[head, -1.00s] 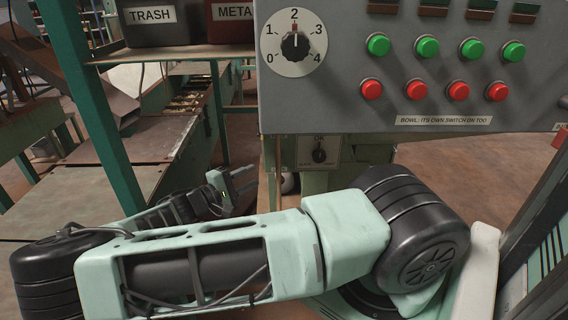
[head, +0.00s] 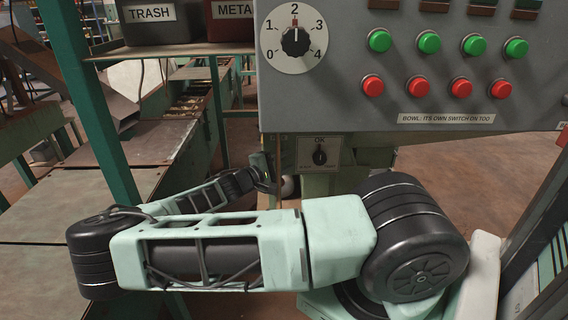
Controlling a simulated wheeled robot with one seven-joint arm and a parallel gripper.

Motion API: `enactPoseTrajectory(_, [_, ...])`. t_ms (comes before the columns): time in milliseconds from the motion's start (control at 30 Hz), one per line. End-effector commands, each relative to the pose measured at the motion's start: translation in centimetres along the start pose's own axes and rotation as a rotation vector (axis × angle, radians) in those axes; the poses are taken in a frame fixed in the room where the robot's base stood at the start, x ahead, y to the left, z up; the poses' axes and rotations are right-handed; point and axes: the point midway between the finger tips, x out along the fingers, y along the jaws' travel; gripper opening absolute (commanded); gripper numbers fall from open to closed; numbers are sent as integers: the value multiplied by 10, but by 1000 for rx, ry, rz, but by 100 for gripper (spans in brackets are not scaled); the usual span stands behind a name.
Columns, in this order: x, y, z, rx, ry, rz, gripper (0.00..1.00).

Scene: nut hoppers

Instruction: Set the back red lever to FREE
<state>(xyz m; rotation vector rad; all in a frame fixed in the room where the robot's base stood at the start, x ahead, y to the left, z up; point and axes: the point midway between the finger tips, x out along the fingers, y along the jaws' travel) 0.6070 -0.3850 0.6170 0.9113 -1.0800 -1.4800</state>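No red lever and no FREE marking shows in the head view. My gripper (head: 266,173) is at the end of my folded arm, left of the small switch plate under the grey panel. It is small, dark and seen at a poor angle, so I cannot tell whether its fingers are apart. I see nothing held in it.
A grey control panel (head: 350,95) with a dial (head: 295,42) and green and red buttons fills the upper right. A small switch plate (head: 319,153) is below it. A green post (head: 98,110), labelled bins (head: 152,25) and a metal bench (head: 30,215) stand left.

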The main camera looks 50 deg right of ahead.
Motion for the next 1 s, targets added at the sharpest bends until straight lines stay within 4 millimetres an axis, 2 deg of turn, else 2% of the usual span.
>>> enactPoseTrajectory(100, [0, 0, 0, 0, 0, 0, 33])
enactPoseTrajectory(133, [0, 0, 0, 0, 0, 0, 27])
enactPoseTrajectory(233, [0, 0, 0, 0, 0, 0, 0])
enactPoseTrajectory(1000, [0, 0, 0, 0, 0, 0, 0])
